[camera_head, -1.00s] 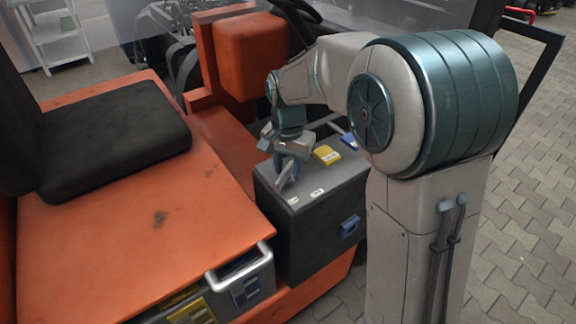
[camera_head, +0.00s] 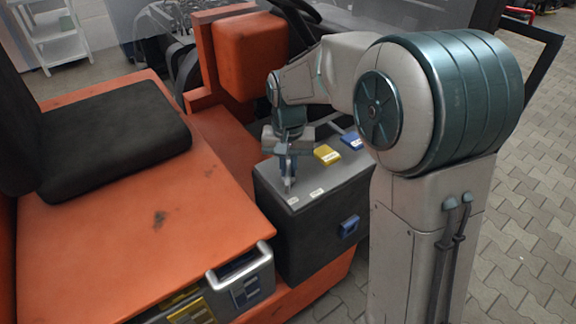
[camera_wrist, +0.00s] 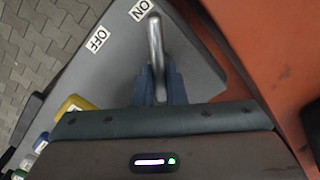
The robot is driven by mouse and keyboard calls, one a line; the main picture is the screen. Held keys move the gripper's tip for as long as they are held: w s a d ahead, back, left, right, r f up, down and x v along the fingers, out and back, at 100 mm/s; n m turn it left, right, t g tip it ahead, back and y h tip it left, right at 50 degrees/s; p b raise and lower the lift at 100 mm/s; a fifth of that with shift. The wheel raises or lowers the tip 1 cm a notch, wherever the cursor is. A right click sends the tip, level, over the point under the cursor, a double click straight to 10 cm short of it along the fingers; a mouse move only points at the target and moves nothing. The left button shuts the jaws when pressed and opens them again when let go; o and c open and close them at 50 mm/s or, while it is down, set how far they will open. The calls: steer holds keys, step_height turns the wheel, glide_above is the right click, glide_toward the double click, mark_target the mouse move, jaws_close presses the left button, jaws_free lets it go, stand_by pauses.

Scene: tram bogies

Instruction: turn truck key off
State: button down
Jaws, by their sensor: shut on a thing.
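The truck key shows in the wrist view as a thin silver bar (camera_wrist: 155,42) standing out between my fingertips. My gripper (camera_wrist: 158,72) is shut on it. The bar's far end lies beside the white ON label (camera_wrist: 140,10). The OFF label (camera_wrist: 98,40) lies apart, to the left. In the head view my gripper (camera_head: 288,178) points down over the near left part of the dark grey box top (camera_head: 330,186). The key is hard to make out there, and the key's base is hidden behind my fingers in the wrist view.
A yellow block (camera_head: 326,154) and a blue block (camera_head: 352,140) sit on the box top behind my gripper. The orange truck body (camera_head: 150,225) and black seat (camera_head: 115,140) are to the left. A grey-handled drawer unit (camera_head: 240,280) stands at the front.

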steer(key=n, duration=0.4)
steer(key=shift+d+n, duration=0.15)
steer(key=shift+n, duration=1.65)
steer(key=shift+w, duration=0.1)
steer(key=c, duration=1.5)
jaws_free()
steer(key=shift+r, duration=0.15)
step_height(320, 180, up, 14)
steer(key=shift+f+p, duration=0.2)
steer(key=shift+p, duration=0.1)
steer(key=shift+d, duration=0.15)
